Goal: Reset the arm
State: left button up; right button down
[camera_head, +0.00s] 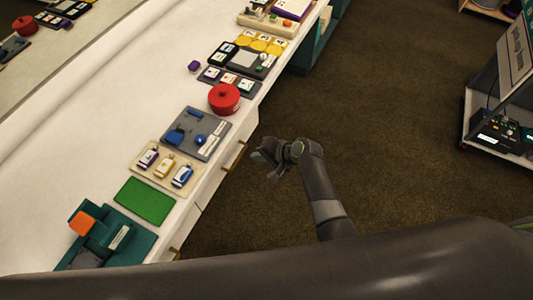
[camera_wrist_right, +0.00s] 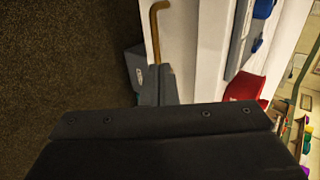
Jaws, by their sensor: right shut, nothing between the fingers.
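My right gripper (camera_head: 268,158) is at the end of my dark right arm (camera_head: 318,185). It hangs over the brown floor, just off the front edge of the white counter (camera_head: 90,110). It is shut and empty, and touches nothing that I can see. In the right wrist view a grey finger (camera_wrist_right: 158,88) shows in front of the white counter front. My left gripper is not in view.
On the counter stand a red pot (camera_head: 224,99), a grey tray with blue pieces (camera_head: 205,141), a beige tray with bottles (camera_head: 144,169), a green mat (camera_head: 145,201) and an orange block (camera_head: 82,223). Brass handles (camera_head: 236,156) stick out from its front. Floor (camera_head: 410,150) to the right is clear.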

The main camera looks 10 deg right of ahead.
jog(key=shift+v, duration=1.7)
jog(key=s+d+f+g+h, duration=0.1)
jog(key=s+d+f+h, duration=0.1)
jog(key=s+d+f, duration=0.4)
jog(key=s+d+f+n+h, duration=0.1)
jog(key=s+d+f+h, duration=0.15)
jog(key=s+f, duration=0.45)
jog(key=s+d+f+g+h, duration=0.1)
jog(key=s+d+f, duration=0.3)
jog(key=f, duration=0.5)
jog(key=s+d+f+n+h, duration=0.1)
jog(key=s+d+f, duration=0.2)
jog(key=s, duration=0.5)
jog(key=s+d+f+n+g+h, duration=0.1)
jog(key=s+d+f+n, duration=0.1)
jog(key=s+d, duration=0.3)
jog(key=s+d+f+n+g+h, duration=0.1)
jog(key=s+d+f, duration=0.3)
jog(key=s, duration=0.8)
jog(key=shift+f+n, duration=0.25)
jog(key=shift+n, duration=0.35)
